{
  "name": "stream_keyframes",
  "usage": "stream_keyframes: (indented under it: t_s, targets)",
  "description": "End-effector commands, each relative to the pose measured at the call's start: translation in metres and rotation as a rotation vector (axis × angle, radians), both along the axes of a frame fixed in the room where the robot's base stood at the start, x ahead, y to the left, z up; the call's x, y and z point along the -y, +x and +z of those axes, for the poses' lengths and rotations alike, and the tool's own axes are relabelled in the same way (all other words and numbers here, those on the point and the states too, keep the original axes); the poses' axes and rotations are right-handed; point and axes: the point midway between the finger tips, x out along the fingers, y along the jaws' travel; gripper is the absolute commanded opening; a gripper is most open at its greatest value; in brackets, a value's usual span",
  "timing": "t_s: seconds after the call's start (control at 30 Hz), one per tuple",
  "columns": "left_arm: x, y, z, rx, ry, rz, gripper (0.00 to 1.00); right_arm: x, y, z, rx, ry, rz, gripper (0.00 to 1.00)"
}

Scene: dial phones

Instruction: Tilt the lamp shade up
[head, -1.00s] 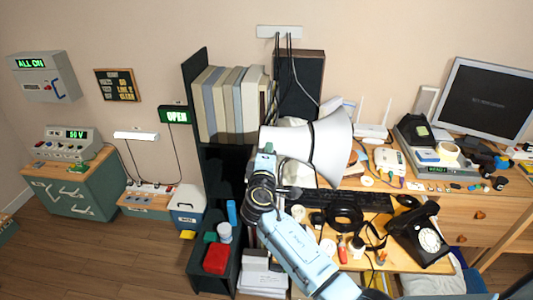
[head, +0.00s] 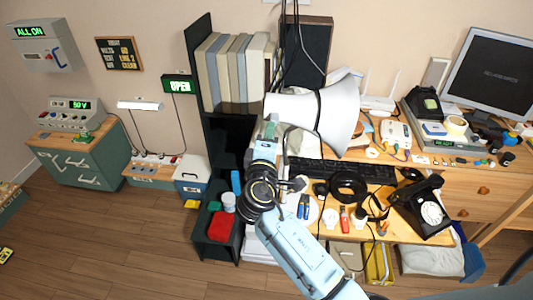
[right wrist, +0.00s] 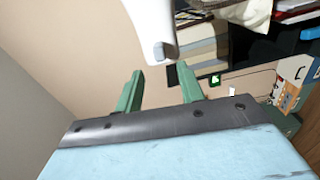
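The lamp shade (head: 335,112) is a large white cone in the middle of the head view, lying nearly sideways with its wide rim facing right. Its narrow end is at the left, by my right gripper (head: 270,128). In the right wrist view, a white part of the lamp (right wrist: 150,22) with a small grey tab is just beyond the fingertips. The green fingers of my right gripper (right wrist: 161,85) are apart, with nothing between them. In the head view the fingertips are small, and contact with the shade cannot be told. My left gripper is not in view.
The desk (head: 470,178) holds a keyboard (head: 340,170), a black dial phone (head: 425,208), a monitor (head: 492,75) and loose tools. A dark shelf (head: 203,90) with binders (head: 235,72) stands behind and left of the gripper. Cables (head: 289,40) hang behind the shade.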

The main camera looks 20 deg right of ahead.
Motion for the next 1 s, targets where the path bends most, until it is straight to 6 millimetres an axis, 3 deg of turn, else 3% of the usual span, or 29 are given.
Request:
stream_keyframes:
  t_s: [0.13,0.33,0.87,1.0]
  targets:
    - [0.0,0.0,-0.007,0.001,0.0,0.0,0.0,-0.016,-0.027,-0.002,-0.001,0.003,-0.001,0.38]
    - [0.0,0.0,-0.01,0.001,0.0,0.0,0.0,-0.027,-0.045,-0.001,0.001,0.001,0.0,0.38]
    - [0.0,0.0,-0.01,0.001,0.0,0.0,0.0,-0.029,-0.049,0.0,0.0,-0.001,-0.001,0.38]
    - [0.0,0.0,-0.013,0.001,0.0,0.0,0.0,-0.031,-0.047,-0.021,-0.035,0.014,0.02,0.38]
